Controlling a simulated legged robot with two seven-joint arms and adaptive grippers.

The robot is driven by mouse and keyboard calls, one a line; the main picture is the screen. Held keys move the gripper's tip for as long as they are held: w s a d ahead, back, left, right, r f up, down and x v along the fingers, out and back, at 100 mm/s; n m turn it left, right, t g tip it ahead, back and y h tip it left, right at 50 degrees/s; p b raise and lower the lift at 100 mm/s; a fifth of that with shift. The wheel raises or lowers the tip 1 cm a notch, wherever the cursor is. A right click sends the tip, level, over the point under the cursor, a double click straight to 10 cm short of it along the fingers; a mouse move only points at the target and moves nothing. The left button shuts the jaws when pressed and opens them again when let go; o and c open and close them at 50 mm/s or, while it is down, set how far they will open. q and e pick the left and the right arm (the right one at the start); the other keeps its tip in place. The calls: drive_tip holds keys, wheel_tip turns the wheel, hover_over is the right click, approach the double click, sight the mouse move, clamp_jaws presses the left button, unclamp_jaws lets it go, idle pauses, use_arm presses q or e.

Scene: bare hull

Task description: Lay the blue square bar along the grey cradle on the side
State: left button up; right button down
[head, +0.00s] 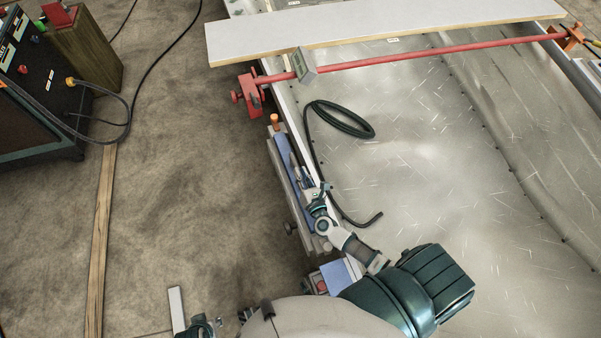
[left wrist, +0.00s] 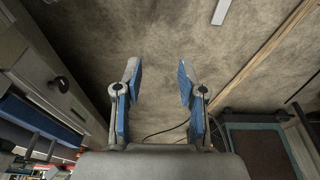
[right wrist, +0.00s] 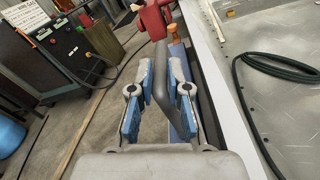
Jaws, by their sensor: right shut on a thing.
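The blue square bar (head: 289,172) lies lengthwise along the grey cradle (head: 281,181) on the hull's left side. I cannot tell whether it rests fully in the cradle. My right gripper (head: 302,172) is over the bar. In the right wrist view, my right gripper (right wrist: 160,82) is shut around a grey curved handle that stands up beside the blue bar (right wrist: 181,115); the fingers hide part of it. My left gripper (left wrist: 157,75) is open and empty above the floor. The bar (left wrist: 36,115) and cradle (left wrist: 62,92) also show at the left of that view.
A red rod (head: 430,57) with a clamp (head: 251,94) crosses the hull beyond the cradle. A pale board (head: 390,28) lies behind it. A black cable (head: 345,118) lies coiled on the metal hull (head: 430,150). A dark machine (head: 40,85) stands left; the floor between is mostly clear.

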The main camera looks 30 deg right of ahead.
drive_tip(key=shift+f+b, duration=0.6)
drive_tip(key=shift+b, duration=0.05)
use_arm(q)
drive_tip(key=w+d+r+t+h+b, duration=0.1)
drive_tip(key=w+d+r+t, duration=0.1)
drive_tip(key=w+t, duration=0.2)
drive_tip(key=shift+w+d+r, duration=0.2)
drive_tip(key=shift+w+r, duration=0.2)
drive_tip(key=shift+w, duration=1.1)
use_arm(e)
drive_tip(key=shift+f, duration=0.55)
drive_tip(key=c, duration=1.1)
unclamp_jaws()
drive_tip(key=shift+o, duration=0.2)
drive_tip(key=shift+f, duration=0.2)
wheel_tip(320, 180, up, 10)
drive_tip(key=shift+r, duration=0.1)
